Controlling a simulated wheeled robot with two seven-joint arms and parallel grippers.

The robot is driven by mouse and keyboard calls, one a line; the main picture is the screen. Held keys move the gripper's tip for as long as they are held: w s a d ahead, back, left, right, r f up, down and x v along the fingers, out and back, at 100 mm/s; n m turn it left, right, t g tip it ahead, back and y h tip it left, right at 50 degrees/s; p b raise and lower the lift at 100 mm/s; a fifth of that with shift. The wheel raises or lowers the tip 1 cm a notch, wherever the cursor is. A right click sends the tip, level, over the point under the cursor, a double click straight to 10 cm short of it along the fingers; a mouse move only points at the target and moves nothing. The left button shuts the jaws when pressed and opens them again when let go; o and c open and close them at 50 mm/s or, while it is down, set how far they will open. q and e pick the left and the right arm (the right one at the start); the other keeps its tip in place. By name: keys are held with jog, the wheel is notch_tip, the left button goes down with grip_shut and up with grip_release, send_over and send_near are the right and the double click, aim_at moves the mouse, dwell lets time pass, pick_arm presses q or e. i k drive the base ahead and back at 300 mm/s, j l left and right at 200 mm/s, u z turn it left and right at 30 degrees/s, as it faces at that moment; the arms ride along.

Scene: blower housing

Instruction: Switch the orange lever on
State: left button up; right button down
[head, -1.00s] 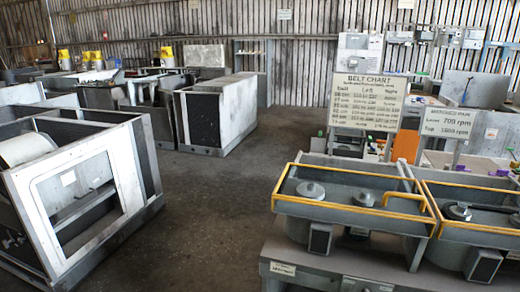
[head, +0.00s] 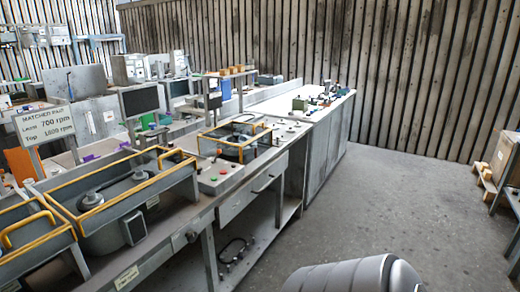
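I cannot make out an orange lever for certain in the head view. Yellow-orange bars edge the grey housings on the bench, and a yellow-orange looped handle (head: 28,228) stands on the nearest one at the left. A grey control box (head: 217,178) with small red and green buttons sits on the bench beside a yellow-edged frame (head: 233,140). Neither of my grippers is in view. A smooth grey rounded part, seemingly of my own arm, shows at the bottom edge.
A long workbench (head: 205,205) runs from lower left toward the back, with monitors (head: 140,101) and a speed sign (head: 45,125). A white-topped counter (head: 318,108) continues it. The grey floor (head: 375,205) to the right is open. A cardboard box (head: 504,160) stands at the right edge.

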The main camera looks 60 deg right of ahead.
aim_at(219, 151)
jog(key=z, duration=1.7)
